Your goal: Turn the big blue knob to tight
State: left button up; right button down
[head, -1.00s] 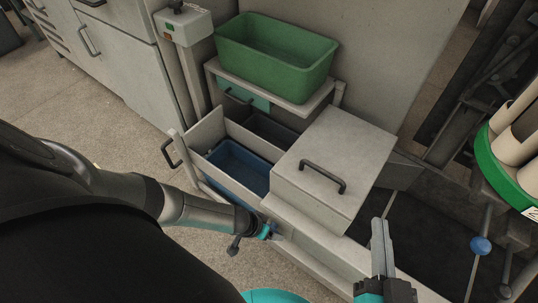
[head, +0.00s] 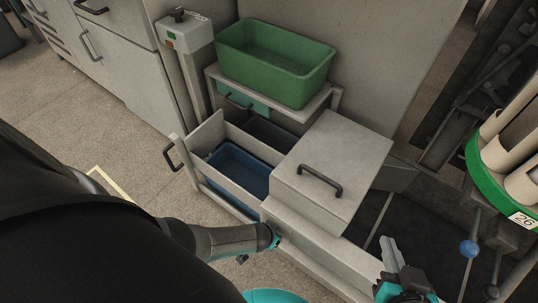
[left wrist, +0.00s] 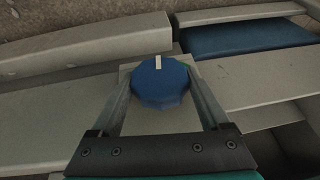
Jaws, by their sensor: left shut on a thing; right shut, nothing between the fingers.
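The big blue knob (left wrist: 160,88) sits between the two fingers of my left gripper (left wrist: 159,72) in the left wrist view. The fingers are shut on its sides. A white pointer mark on the knob points to the top of that picture. A bit of green shows on the plate just right of the knob. In the head view the knob and left fingertips are hidden; only my left wrist end shows beside the machine's low front.
An open drawer holds a blue bin (head: 238,170). A lidded grey box (head: 332,165) with a black handle stands beside it. A green bin (head: 275,62) sits on a shelf behind. A blue ball-topped lever (head: 469,249) and a green ring of cones (head: 487,170) are at the right.

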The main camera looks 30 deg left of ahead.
pick_arm(q)
jog(key=shift+w+d+r+y, duration=0.1)
jog(key=shift+w+d+y, duration=0.1)
jog(key=shift+y, duration=0.1)
jog(key=o, duration=1)
jog(key=shift+o, duration=1.1)
jog(key=shift+s+a, duration=0.1)
jog(key=shift+s, duration=0.05)
jog(key=shift+s, duration=0.1)
